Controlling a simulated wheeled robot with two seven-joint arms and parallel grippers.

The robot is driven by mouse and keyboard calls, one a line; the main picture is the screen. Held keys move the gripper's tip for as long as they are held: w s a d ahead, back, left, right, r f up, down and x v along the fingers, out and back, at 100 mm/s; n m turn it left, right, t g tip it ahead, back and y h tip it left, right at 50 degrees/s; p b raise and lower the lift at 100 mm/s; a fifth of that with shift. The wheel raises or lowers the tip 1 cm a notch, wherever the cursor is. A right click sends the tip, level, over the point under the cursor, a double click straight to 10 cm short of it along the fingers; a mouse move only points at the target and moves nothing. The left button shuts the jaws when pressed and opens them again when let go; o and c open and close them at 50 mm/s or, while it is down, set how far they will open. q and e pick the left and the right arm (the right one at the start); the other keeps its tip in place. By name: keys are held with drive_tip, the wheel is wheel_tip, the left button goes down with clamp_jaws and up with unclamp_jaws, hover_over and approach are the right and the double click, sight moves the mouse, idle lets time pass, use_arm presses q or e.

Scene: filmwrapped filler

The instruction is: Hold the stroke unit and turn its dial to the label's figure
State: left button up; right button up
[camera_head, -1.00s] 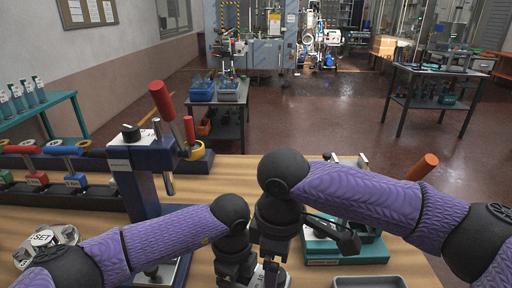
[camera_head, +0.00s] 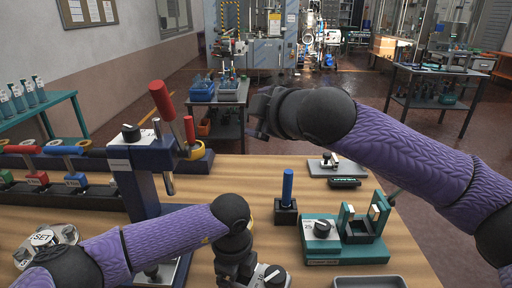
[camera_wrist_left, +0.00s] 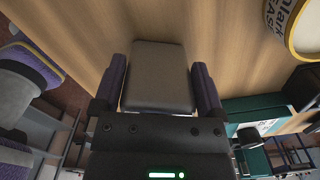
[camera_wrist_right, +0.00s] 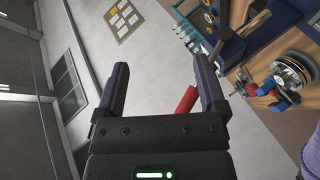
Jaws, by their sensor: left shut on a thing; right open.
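My left gripper (camera_wrist_left: 160,85) is shut on a grey block, which I take to be the stroke unit (camera_wrist_left: 160,75); it lies between both fingers. In the head view, the unit (camera_head: 268,276) is low at the front middle, with a black dial knob on a pale face, partly hidden by my gripper and cut by the frame edge. The dial's figures are too small to read. My right gripper (camera_wrist_right: 162,82) is open and empty, raised well above the table. In the head view it (camera_head: 262,110) is over the table's far edge.
A blue press with a red lever (camera_head: 162,100) stands left of centre. A blue peg in a black block (camera_head: 287,188) and a teal fixture with a black knob (camera_head: 322,230) stand right. A grey tray (camera_head: 370,282) is at the front. A yellow-rimmed tin (camera_wrist_left: 292,30) shows in the left wrist view.

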drive_tip(key=r, duration=0.1)
drive_tip(key=r+n+t+y, duration=0.1)
drive_tip(key=r+n+y, duration=0.1)
drive_tip(key=shift+w+a+r, duration=0.15)
drive_tip(key=shift+a, duration=0.2)
use_arm(q)
drive_tip(key=o, duration=1.2)
drive_tip(key=shift+c, duration=0.2)
